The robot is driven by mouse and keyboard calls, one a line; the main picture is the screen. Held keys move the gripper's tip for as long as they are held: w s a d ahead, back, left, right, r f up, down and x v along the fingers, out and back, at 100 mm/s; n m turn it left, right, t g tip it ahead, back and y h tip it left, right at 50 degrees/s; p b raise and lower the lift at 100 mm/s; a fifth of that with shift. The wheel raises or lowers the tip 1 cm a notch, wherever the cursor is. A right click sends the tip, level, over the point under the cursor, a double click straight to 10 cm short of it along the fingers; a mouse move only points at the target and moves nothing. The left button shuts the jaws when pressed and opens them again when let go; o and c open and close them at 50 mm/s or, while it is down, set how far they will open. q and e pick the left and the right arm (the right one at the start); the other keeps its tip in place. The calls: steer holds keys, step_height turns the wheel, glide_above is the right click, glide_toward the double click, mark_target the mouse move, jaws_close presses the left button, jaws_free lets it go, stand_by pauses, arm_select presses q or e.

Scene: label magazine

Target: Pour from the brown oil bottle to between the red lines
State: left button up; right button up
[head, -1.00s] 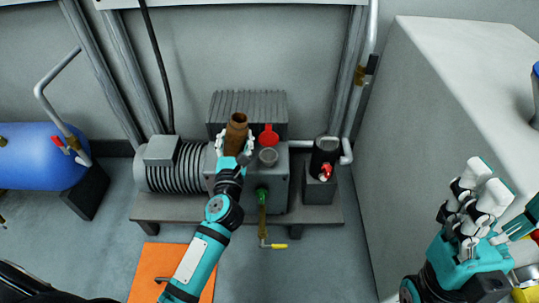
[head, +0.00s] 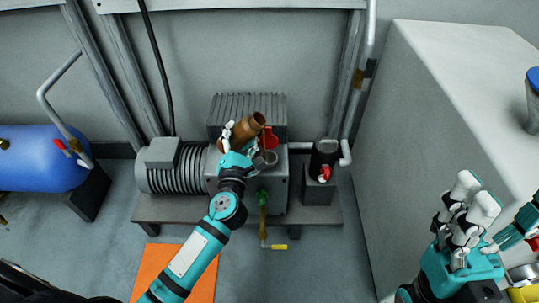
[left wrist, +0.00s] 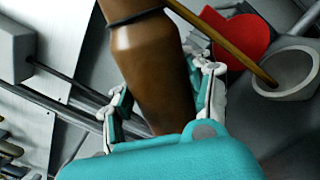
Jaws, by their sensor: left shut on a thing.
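The brown oil bottle (head: 246,128) is held by my left gripper (head: 235,142), tilted with its mouth toward the upper right, above the grey pump (head: 228,181). In the left wrist view, the brown bottle (left wrist: 150,65) sits between both fingers. A thin amber stream (left wrist: 228,42) runs down into the round grey filler opening (left wrist: 288,72), which also shows in the head view (head: 266,158). A red cap (head: 271,138) stands beside the opening. The red lines cannot be made out. My right gripper (head: 472,205) is raised at the right, away from the pump; its finger gap is unclear.
A ribbed motor (head: 178,165) is at the pump's left and a black cylinder (head: 324,158) at its right. A blue tank (head: 40,160) is at far left, a large grey cabinet (head: 440,130) at right. An orange mat (head: 155,265) lies on the floor.

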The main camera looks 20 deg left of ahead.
arm_select(q)
steer(key=shift+w+a+r+m+p, duration=0.1)
steer(key=shift+a+r+m+p, duration=0.05)
steer(key=shift+r+m+p, duration=0.3)
steer(key=shift+a+f+m+p, duration=0.15)
steer(key=shift+f+m+p, duration=0.2)
steer(key=shift+m, duration=0.5)
steer(key=shift+f+m, duration=0.1)
steer(key=shift+m, duration=0.2)
steer(key=shift+a+m+p, duration=0.1)
steer(key=shift+m+p, duration=0.3)
steer(key=shift+p, duration=0.1)
steer(key=shift+f+h, duration=0.1)
steer(key=shift+h, duration=0.2)
steer(key=shift+a+m, duration=0.1)
steer(key=shift+m, duration=0.2)
